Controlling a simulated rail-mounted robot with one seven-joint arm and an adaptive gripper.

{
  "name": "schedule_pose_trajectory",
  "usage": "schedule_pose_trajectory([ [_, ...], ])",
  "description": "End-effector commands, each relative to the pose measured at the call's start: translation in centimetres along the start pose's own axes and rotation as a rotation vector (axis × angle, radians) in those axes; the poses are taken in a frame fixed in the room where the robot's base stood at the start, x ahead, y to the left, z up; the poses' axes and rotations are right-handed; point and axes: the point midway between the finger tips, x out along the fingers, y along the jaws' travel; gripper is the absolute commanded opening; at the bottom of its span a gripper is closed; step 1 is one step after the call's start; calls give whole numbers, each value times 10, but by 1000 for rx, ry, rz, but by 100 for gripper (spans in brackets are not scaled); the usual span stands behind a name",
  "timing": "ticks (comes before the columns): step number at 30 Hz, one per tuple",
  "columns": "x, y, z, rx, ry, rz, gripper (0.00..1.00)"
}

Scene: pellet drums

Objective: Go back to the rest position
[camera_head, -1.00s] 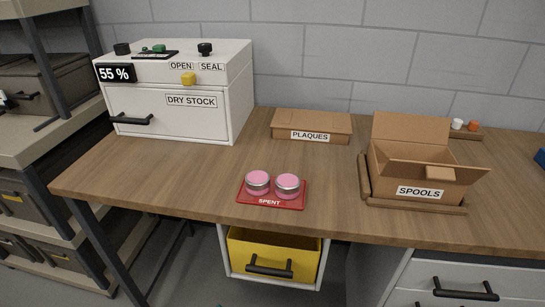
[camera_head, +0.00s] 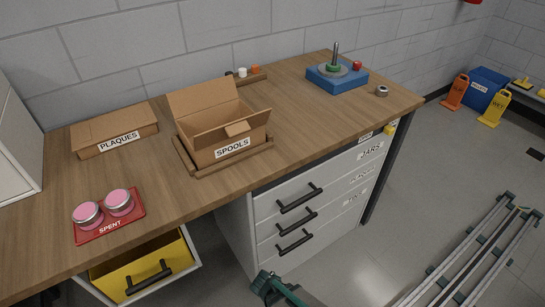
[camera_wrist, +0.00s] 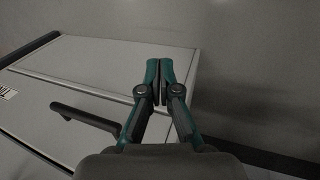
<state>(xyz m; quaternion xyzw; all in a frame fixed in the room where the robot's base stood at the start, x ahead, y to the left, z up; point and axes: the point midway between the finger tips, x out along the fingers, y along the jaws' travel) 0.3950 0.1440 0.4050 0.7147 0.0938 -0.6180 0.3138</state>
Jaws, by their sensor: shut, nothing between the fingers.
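My gripper (camera_wrist: 160,82) is shut and empty in the wrist view, its two green and dark fingers together. Behind it in that view are a pale drawer front with a dark bar handle (camera_wrist: 88,119) and a plain grey surface.
The wooden bench (camera_head: 180,205) carries the open SPOOLS box (camera_head: 232,147), closed PLAQUES box (camera_head: 115,130), red SPENT tray (camera_head: 110,229) with two pink-topped jars, and blue fixture (camera_head: 337,80). A drawer with a yellow inside (camera_head: 138,267) stands open. My rail crosses the floor at right.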

Motion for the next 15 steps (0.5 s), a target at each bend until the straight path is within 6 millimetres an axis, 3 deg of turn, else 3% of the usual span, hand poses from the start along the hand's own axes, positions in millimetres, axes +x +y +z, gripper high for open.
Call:
schedule_pose_trajectory([
  [1,0,15,20,43,-63,-14,0],
  [6,5,40,86,166,-267,-91,0],
  [15,-14,45,186,370,-571,-309,0],
])
